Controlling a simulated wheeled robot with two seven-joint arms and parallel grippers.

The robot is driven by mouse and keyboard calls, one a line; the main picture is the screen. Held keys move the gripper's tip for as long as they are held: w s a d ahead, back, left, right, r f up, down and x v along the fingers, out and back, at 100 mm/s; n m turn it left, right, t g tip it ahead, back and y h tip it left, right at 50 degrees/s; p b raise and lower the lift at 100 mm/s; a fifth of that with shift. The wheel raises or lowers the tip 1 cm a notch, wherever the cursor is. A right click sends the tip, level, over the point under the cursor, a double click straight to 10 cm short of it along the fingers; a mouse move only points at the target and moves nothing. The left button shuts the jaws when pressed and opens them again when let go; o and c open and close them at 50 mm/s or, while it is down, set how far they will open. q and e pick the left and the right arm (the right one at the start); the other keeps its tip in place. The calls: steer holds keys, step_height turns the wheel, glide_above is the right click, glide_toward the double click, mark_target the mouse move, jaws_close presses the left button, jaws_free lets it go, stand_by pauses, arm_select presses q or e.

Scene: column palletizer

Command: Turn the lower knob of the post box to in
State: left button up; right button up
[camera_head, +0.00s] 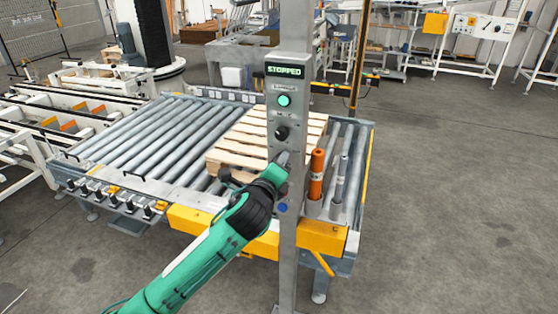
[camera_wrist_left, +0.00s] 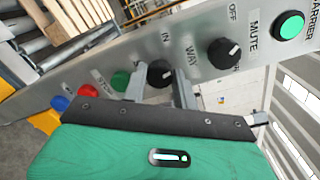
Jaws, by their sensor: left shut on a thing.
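The grey post box (camera_head: 285,112) stands upright on a post in the head view, with a lit "STOPPED" display at its top. My left gripper (camera_head: 281,165) is at its front and hides the lower knob there. In the left wrist view the lower black knob (camera_wrist_left: 160,72) sits between the two fingers of my left gripper (camera_wrist_left: 160,82), which is shut on it. The labels "IN" and "WAY" are beside this knob. Its pale mark is partly visible, but I cannot tell its exact setting. My right gripper is not in view.
The upper black knob (camera_wrist_left: 223,53), near "OFF" and "MUTE", is beside the fingers. A green button (camera_wrist_left: 289,25) is beyond it; red (camera_wrist_left: 88,90) and blue (camera_wrist_left: 60,103) buttons are on the other side. A pallet (camera_head: 250,150) lies on the roller conveyor (camera_head: 150,130) behind the post.

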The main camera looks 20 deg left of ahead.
arm_select(q)
steer(key=n, duration=0.5)
steer(key=shift+p, duration=0.4)
stand_by(0.3)
steer(key=o, duration=1)
